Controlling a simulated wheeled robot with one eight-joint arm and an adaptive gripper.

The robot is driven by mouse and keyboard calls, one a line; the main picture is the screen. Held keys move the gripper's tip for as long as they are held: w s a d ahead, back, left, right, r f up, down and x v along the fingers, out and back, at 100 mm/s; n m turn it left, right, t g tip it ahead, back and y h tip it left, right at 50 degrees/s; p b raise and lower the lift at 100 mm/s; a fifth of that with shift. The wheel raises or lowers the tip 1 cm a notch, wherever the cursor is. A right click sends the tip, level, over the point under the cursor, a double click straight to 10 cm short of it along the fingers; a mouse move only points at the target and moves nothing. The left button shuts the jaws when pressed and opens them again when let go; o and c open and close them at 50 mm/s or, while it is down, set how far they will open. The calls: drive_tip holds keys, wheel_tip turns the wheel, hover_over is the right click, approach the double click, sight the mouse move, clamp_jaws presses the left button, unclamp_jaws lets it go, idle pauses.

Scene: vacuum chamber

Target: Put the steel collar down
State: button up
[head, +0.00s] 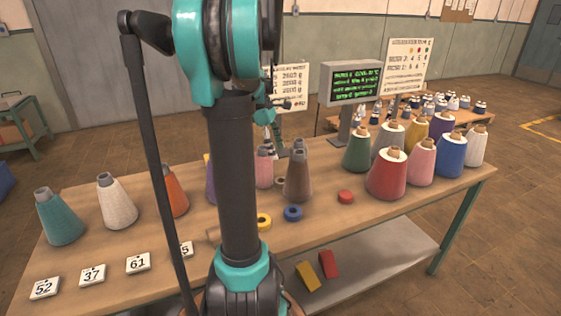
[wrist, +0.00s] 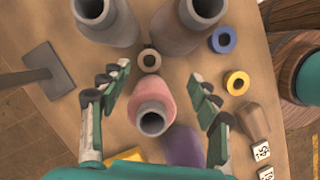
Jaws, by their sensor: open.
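My gripper (wrist: 161,82) is open in the wrist view, its two fingers spread on either side of a pink yarn cone (wrist: 152,108). Nothing is clasped between the fingertips. In the head view this ring (head: 280,181) lies between the pink cone (head: 263,170) and the brown cone (head: 299,178). My own arm hides part of the table there.
A blue ring (head: 293,213) and a yellow ring (head: 264,221) lie nearer the front. A red disc (head: 345,197) lies to the right. Several yarn cones, such as the red one (head: 387,178), crowd the right. Number cards (head: 93,275) line the left front. A screen (head: 351,85) stands behind.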

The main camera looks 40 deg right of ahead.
drive_tip(key=v, duration=0.5)
drive_tip(key=shift+s+f, duration=0.1)
drive_tip(key=shift+s, duration=0.05)
idle(0.4)
